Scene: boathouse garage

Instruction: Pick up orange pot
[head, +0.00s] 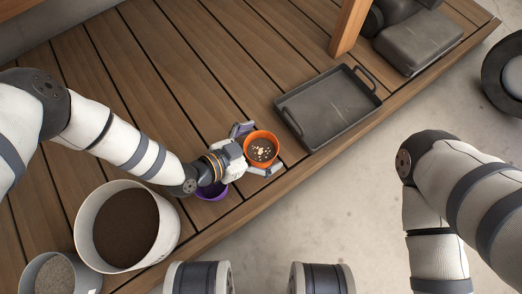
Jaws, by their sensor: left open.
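The orange pot (274,139) stands on the wooden deck and holds dark soil with pale bits on top. My left gripper (257,151) is open, with one finger on the far side of the pot and the other on the near side. The pot sits between the fingers; I cannot tell whether either finger touches it. My right arm comes in at the right, and its gripper is not in view.
A purple pot (212,192) is partly hidden under my left wrist. A dark handled tray (328,107) lies right of the orange pot. A white bucket of soil (168,231) and a grey bucket (88,273) stand at lower left. A wooden post (349,27) rises behind the tray.

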